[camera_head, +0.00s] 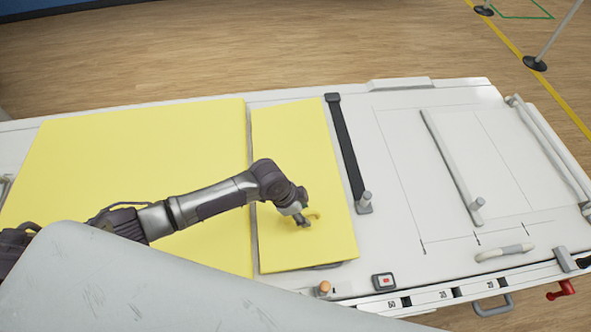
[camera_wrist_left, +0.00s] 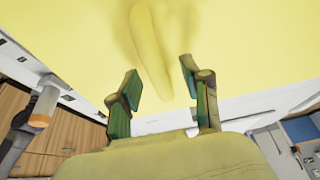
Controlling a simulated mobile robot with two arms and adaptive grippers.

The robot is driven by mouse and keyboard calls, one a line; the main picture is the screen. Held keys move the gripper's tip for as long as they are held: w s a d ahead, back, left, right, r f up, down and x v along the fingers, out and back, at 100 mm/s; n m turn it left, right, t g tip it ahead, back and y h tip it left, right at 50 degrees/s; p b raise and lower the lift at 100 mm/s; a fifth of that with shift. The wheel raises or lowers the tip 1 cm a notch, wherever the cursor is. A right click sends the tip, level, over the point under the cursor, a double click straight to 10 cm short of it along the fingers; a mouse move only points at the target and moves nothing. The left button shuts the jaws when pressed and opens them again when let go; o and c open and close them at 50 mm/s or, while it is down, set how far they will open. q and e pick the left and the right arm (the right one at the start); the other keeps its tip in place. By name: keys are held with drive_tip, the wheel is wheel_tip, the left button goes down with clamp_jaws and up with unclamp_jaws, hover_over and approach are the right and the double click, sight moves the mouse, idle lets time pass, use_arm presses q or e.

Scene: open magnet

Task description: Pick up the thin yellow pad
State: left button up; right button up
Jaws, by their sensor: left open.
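The thin yellow pad (camera_head: 297,150) lies flat on the white table top, right of a wider yellow pad (camera_head: 140,150). My left gripper (camera_head: 303,219) is over the thin pad's lower half, at a small yellow loop (camera_head: 314,214) on its surface. In the left wrist view, my left gripper (camera_wrist_left: 160,72) is open, its two green-lined fingers apart. A yellow strap-like piece (camera_wrist_left: 150,50) runs from the pad (camera_wrist_left: 240,50) between the fingers. I cannot tell whether the fingers touch it. My right gripper is not in view.
A black bar (camera_head: 348,150) stands just right of the thin pad. A white bar (camera_head: 452,165) and a pale handle (camera_head: 505,252) are farther right on the table (camera_head: 400,200). A pale grey surface (camera_head: 150,290) covers the lower left.

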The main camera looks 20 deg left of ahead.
use_arm(q)
drive_tip(key=shift+d+f, duration=0.1)
drive_tip(key=shift+f, duration=0.15)
clamp_jaws()
drive_tip(key=shift+w+r, duration=0.1)
drive_tip(key=shift+r, duration=0.1)
